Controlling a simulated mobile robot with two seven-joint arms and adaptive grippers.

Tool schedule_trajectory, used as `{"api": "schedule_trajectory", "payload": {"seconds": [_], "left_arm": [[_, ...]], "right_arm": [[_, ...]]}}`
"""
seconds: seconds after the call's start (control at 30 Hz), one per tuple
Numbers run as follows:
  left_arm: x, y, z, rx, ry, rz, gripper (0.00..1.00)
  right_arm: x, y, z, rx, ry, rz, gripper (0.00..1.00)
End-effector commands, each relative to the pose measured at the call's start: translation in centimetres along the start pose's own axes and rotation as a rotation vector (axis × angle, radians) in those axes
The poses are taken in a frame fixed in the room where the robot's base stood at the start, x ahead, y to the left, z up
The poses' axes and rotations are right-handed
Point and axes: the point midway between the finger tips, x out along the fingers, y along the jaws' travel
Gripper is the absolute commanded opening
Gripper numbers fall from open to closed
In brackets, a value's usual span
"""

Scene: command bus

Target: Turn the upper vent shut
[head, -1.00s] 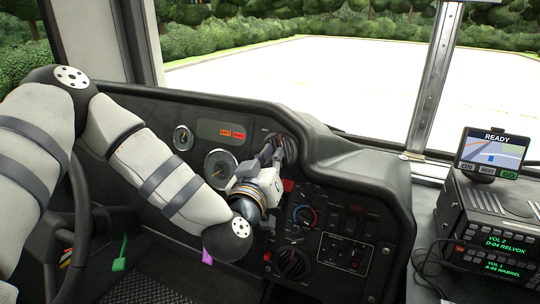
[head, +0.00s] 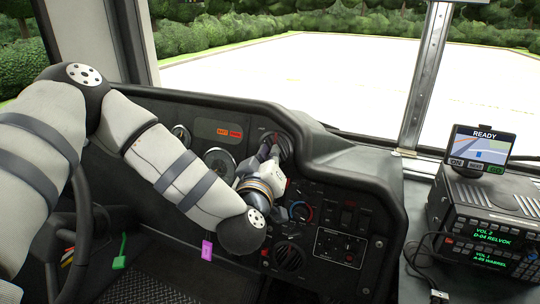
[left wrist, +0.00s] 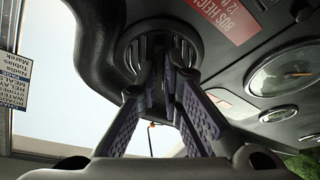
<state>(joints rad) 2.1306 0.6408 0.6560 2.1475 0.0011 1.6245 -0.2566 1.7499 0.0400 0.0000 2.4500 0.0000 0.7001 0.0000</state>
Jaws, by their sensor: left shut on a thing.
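The upper vent (head: 285,148) is a round, black, slatted vent at the top of the dashboard's right-hand bulge. It also shows in the left wrist view (left wrist: 190,42), straight ahead of the fingers. My left gripper (head: 267,152) is at the vent's face, its fingers partly covering it. In the left wrist view the purple-padded fingers (left wrist: 165,75) are closed on the middle part of the vent. The fingers hide that part, so I cannot tell exactly how the slats stand. My right gripper is not in view.
Gauges (head: 219,163) are left of my gripper. A navigation screen (head: 481,145) and stacked radios (head: 490,225) stand at the right. The steering wheel (head: 78,235) is at the left.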

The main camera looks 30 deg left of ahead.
Motion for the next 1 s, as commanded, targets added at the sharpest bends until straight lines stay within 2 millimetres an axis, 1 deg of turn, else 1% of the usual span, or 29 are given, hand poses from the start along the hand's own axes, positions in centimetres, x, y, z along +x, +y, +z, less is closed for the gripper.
{"api": "schedule_trajectory", "payload": {"seconds": [0.07,0.1,0.13,0.17,0.47,0.57,0.7,0.8,0.9,1.0], "left_arm": [[0.0,0.0,0.2,-0.001,-0.004,0.0,0.0],[0.0,0.0,0.1,-0.001,-0.004,0.0,0.17],[0.0,0.0,0.1,-0.001,-0.004,0.0,0.23],[0.0,0.0,0.1,-0.001,-0.004,0.0,0.28],[-0.2,0.0,0.1,0.0,-0.003,0.001,0.28],[-1.8,0.0,0.2,0.0,-0.006,0.002,0.28],[-4.9,0.0,0.2,0.001,-0.007,0.002,0.28],[-6.5,0.0,0.2,0.0,-0.006,0.001,0.28],[-7.4,0.0,0.1,0.0,-0.004,0.001,0.28],[-7.6,0.0,0.1,0.0,-0.004,0.001,0.28]], "right_arm": [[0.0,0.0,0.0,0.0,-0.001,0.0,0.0],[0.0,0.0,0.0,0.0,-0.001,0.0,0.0],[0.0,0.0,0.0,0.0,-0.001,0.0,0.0],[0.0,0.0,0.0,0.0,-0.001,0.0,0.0],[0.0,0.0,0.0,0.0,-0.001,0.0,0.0],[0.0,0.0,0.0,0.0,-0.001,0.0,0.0],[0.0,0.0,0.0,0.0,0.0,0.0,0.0],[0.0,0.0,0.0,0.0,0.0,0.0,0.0],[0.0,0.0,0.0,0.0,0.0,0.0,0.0],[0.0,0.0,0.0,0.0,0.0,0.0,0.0]]}}
